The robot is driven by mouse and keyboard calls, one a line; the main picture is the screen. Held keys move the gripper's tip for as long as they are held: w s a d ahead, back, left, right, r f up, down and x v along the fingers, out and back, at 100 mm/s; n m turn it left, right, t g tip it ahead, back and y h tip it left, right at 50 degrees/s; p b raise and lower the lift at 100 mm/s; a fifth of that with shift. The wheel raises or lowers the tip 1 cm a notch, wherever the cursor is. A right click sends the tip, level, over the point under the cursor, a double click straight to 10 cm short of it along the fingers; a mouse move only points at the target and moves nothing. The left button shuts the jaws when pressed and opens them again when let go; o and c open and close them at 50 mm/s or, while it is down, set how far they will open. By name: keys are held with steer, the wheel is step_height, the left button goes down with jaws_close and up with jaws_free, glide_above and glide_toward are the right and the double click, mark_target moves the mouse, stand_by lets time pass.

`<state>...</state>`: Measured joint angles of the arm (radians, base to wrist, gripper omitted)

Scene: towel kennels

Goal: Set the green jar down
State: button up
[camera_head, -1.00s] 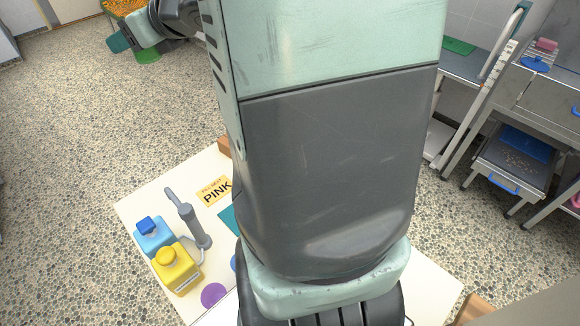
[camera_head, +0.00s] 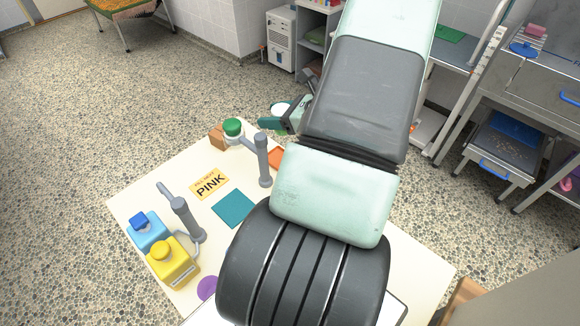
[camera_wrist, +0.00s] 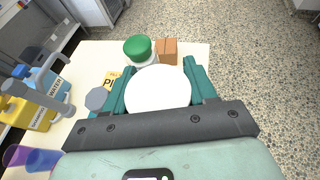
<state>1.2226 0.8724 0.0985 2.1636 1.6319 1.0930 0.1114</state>
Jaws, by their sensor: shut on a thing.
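My gripper (camera_wrist: 158,95) is shut on a jar with a round white top (camera_wrist: 157,90), which fills the space between the teal fingers. In the head view my gripper (camera_head: 284,121) is at the table's far edge, partly behind my arm. The held jar (camera_head: 282,108) shows a white top there with some green below it. Its base is hidden, and I cannot tell its height above the table. A second, pale jar with a green lid (camera_head: 233,127) stands apart to the left; it also shows beyond my fingers in the wrist view (camera_wrist: 140,47).
A brown block (camera_head: 216,138) stands beside the green-lidded jar. A grey post (camera_head: 264,162), another grey post (camera_head: 188,220), blue (camera_head: 148,233) and yellow jugs (camera_head: 172,264) stand on the cream table (camera_head: 130,200).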

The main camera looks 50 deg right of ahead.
steer(key=s+f, duration=0.1)
steer(key=f, duration=0.2)
steer(key=s+f, duration=0.2)
steer(key=f, duration=0.1)
steer(key=s+d+f, duration=0.1)
steer(key=s+f, duration=0.1)
steer(key=f, duration=0.1)
steer(key=shift+f, duration=2.75)
steer(key=o, duration=0.9)
steer(key=shift+f, duration=0.1)
steer(key=shift+o, duration=0.2)
